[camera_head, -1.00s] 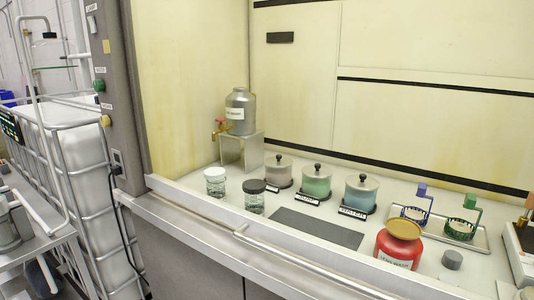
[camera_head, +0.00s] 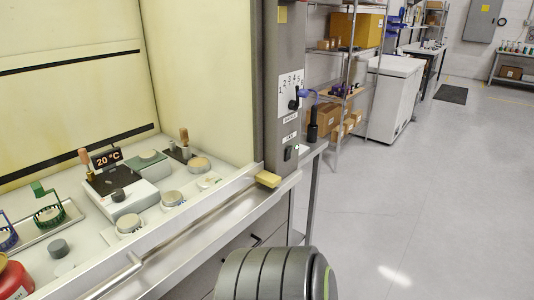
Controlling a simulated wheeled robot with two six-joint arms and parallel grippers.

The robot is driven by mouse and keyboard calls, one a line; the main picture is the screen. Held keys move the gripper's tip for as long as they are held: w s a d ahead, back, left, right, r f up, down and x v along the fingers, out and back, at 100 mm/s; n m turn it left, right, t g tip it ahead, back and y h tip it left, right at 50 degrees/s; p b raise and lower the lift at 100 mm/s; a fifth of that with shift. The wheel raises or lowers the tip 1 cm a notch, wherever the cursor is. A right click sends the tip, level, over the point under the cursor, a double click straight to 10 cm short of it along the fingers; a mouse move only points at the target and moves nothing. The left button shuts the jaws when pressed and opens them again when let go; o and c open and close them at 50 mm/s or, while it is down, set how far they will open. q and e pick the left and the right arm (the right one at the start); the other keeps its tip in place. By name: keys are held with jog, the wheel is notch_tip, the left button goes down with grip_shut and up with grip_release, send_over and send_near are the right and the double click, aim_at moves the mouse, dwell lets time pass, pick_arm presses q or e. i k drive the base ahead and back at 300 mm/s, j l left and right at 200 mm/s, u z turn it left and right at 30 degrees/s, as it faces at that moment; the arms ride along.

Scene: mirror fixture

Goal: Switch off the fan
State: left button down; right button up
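The fume hood's right post (camera_head: 284,80) stands in the middle of the head view. It carries a white plate with numbers and a black knob (camera_head: 293,104). Below are two small labels; the lower one (camera_head: 289,137) may read "FAN", but it is too small to be sure. Under it is a small dark switch (camera_head: 288,153); its position cannot be told. A dark ribbed part of my own arm shows at the bottom centre, below and apart from the post. Neither gripper is in view.
A yellow sponge-like block (camera_head: 268,180) lies on the hood's front ledge beside the post. Inside the hood are a device reading 20 °C (camera_head: 127,190), several round dishes and a red jar (camera_head: 14,280). Shelves (camera_head: 345,60) and a white freezer (camera_head: 395,98) stand behind.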

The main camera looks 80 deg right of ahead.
aim_at(288, 150)
jog(key=z, duration=2.8)
